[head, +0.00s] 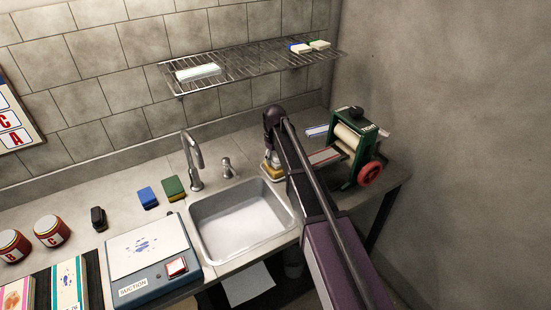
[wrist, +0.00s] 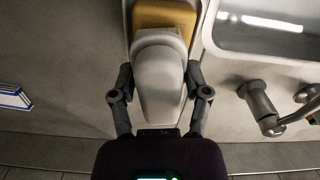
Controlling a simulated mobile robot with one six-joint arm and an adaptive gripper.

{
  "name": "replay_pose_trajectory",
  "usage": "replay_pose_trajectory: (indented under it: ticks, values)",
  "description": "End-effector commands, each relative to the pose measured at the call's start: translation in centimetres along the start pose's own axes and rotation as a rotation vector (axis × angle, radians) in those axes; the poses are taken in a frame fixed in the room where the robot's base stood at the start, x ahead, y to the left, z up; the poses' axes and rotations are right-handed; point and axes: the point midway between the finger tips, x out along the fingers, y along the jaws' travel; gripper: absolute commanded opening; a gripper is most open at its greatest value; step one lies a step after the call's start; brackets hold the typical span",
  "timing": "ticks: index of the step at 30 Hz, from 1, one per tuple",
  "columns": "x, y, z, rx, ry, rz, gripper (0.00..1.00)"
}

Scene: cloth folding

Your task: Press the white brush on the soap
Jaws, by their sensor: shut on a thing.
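The white brush (wrist: 160,88) is between the two fingers of my gripper (wrist: 160,76), which is shut on it. A tan-yellow block, the soap (wrist: 163,14), lies in a pale dish at the top of the wrist view, and the brush overlaps its near part. In the head view my gripper (head: 272,150) is right over the soap (head: 273,171), to the right of the sink. The arm hides part of this spot. I cannot tell whether the brush touches the soap.
The sink (head: 244,221) and tap (head: 193,160) are left of my arm. A green roller press (head: 347,150) with a red knob stands close on the right. A wire shelf (head: 250,66) hangs above. A blue sponge (head: 147,197) and a green one (head: 174,188) lie left of the tap.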

Motion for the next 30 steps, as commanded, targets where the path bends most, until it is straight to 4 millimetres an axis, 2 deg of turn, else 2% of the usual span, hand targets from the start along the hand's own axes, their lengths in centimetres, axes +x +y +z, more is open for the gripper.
replay_pose_trajectory:
  ticks: [3,30]
  values:
    - [-1.0,0.0,0.0,0.000,0.001,0.000,0.23]
    - [-6.1,0.1,0.0,0.001,0.001,0.001,0.23]
